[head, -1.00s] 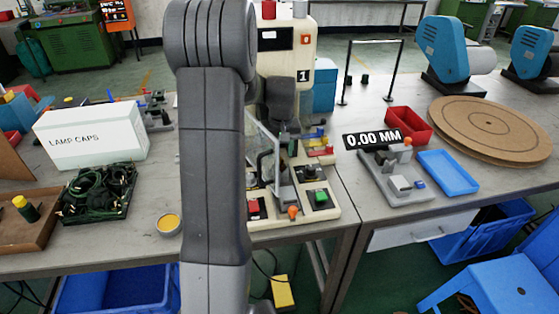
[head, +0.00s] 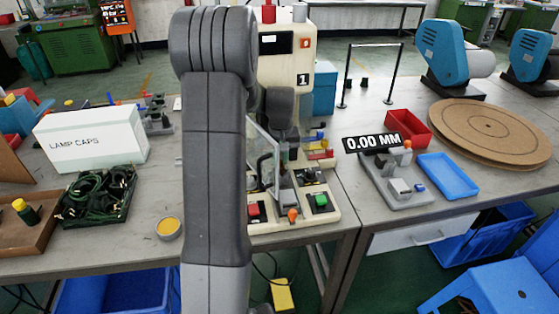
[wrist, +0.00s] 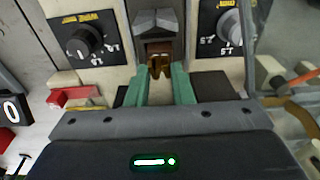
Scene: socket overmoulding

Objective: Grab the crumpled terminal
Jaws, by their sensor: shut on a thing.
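The terminal (wrist: 157,64) is a small, brassy, bent piece in the wrist view, at the mouth of a dark slot in the cream machine (wrist: 198,84). My gripper (wrist: 160,72) has two green fingers, one on each side of the terminal, and is shut on it. I cannot tell whether the terminal still touches the slot behind it. In the head view the cream machine (head: 330,213) stands at the table's edge, partly behind my arm, and the terminal cannot be made out there.
A white box (head: 92,138), a tray of green cables (head: 66,222) and a gauge (head: 408,200) stand further off.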

